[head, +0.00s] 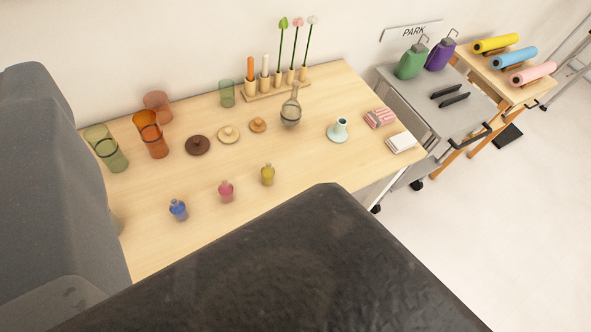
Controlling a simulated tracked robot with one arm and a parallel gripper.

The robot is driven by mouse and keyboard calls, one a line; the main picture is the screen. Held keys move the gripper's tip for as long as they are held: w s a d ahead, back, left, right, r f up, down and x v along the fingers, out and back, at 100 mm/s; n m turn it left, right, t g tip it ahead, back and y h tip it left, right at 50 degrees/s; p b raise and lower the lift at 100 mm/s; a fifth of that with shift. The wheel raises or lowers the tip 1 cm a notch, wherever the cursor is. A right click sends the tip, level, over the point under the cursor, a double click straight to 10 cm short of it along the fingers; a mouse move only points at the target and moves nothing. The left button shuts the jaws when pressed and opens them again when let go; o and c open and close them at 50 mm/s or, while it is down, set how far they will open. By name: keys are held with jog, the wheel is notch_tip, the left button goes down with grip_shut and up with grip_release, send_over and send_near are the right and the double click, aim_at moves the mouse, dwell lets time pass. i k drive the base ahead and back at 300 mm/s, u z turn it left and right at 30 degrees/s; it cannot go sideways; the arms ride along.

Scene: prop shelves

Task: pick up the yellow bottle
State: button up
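The yellow bottle (268,175) is small, with a narrow neck. It stands upright on the light wooden table (320,101), toward its front edge. A pink bottle (226,191) and a blue bottle (178,210) stand to its left in a slanting row. The yellow bottle is apart from both and looks unobstructed. Large dark and grey parts of my own body fill the bottom and left. No fingertips can be made out, so I cannot tell whether my gripper is open or shut. Nothing is seen touching the yellow bottle.
Behind are orange and green glasses (151,135), brown and wooden lids (229,134), a flask (291,112) and a candle rack (275,91). A candleholder (340,130) and folded cloths (401,142) are at right. A grey cart (445,92) stands beyond the table.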

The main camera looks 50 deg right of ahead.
aim_at(267, 176)
jog(key=z, duration=0.65)
jog(key=k, duration=0.5)
jog(key=z, duration=0.1)
jog(key=i, duration=0.5)
jog(key=u, duration=0.05)
